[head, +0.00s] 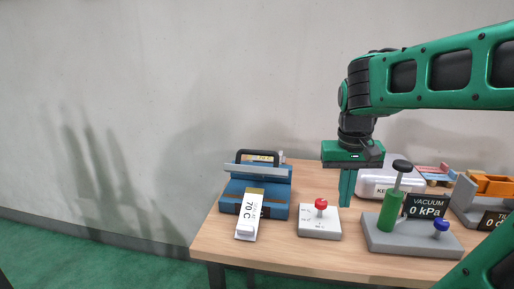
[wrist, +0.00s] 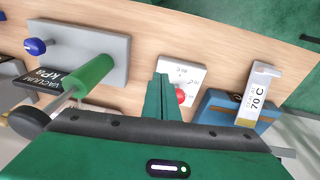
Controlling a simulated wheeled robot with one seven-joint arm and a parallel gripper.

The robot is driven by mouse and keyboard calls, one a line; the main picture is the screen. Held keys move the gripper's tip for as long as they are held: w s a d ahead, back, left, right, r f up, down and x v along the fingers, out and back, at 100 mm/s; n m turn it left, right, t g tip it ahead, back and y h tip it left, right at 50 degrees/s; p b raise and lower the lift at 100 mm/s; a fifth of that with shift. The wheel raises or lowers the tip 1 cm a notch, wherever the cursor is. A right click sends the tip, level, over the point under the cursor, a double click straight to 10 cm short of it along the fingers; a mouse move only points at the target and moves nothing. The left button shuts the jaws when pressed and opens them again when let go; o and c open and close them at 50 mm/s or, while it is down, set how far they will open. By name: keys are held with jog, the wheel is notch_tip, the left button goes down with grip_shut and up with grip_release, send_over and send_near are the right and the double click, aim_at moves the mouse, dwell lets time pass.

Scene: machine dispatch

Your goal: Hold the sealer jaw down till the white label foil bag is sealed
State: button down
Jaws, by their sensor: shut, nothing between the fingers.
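The blue sealer (head: 276,207) stands at the table's left end. Its pale jaw bar (head: 256,170) with a black handle (head: 243,153) looks raised above the body. A white slab with a gold edge, marked 70 C (head: 248,216), leans at the sealer's front; it also shows in the wrist view (wrist: 258,95). I cannot tell whether this is the white label foil bag; no other bag is clear. My gripper (head: 345,204) is shut and empty, pointing down right of the sealer, apart from it. Its fingers also show in the wrist view (wrist: 161,88).
A white dial box with a red knob (head: 320,205) stands between sealer and gripper. Right are a grey vacuum stand (head: 400,241) with a green cylinder (head: 390,211) and blue knob (head: 441,224), a pale case (head: 376,170) and orange part (head: 494,185). The table's front edge is clear.

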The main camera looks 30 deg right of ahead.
jog(key=w+a+r+t, duration=0.1)
jog(key=w+a+r, duration=0.2)
jog(key=w+r, duration=0.3)
jog(key=w+a+r+t+h, duration=0.1)
jog(key=w+a+r, duration=0.3)
jog(key=w, duration=0.7)
jog(key=w+a+r+t, duration=0.1)
jog(key=w+a+r, duration=0.3)
jog(key=w+r, duration=0.4)
jog(key=shift+w+m+h, duration=0.3)
jog(key=shift+w, duration=0.5)
jog(key=shift+r, duration=0.1)
jog(key=shift+d, duration=0.1)
jog(key=shift+w+d+f, duration=0.1)
jog(key=shift+w+f, duration=0.05)
jog(key=shift+f, duration=1.8)
jog(key=shift+w+d+f, duration=0.1)
jog(key=shift+f, duration=1.8)
jog(key=shift+w+d+f, duration=0.1)
jog(key=shift+w+f, duration=0.05)
jog(key=shift+f, duration=1.8)
jog(key=shift+a, duration=0.1)
